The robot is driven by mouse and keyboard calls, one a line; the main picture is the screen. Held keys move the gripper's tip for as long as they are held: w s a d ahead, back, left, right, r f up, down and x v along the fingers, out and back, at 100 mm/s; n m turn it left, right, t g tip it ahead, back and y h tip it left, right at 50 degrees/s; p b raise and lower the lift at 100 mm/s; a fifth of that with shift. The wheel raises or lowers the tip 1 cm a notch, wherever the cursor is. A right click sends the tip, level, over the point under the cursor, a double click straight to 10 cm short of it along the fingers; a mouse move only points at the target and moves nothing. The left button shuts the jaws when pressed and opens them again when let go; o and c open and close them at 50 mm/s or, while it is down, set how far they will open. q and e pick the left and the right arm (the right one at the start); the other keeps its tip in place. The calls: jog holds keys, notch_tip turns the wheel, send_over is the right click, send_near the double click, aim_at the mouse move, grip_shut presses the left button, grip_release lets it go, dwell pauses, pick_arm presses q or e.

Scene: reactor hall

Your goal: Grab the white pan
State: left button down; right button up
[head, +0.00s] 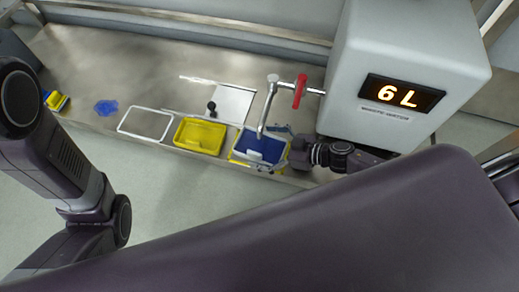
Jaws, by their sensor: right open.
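I cannot clearly make out a white pan. A flat white square piece (234,103) lies on the steel counter, with a small black knob (212,107) at its left edge. A thin white rectangular frame (146,123) is further left; its middle shows the counter's grey. A small white piece (253,155) shows at the front of a blue-lined basin (268,143). My right gripper (272,150) is open at that basin's right side, its fingers over it; whether they touch anything is too small to tell. My left gripper is out of view.
A yellow tub (200,136) sits between the frame and the basin. A faucet (267,103) with a red handle (300,91) stands behind the basin, beside a grey unit (405,50) reading "6L". A blue cloth-like patch (106,108) and a yellow-blue item (55,100) lie left.

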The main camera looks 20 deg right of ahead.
jog(key=c, duration=1.5)
jog(key=shift+r, duration=0.2)
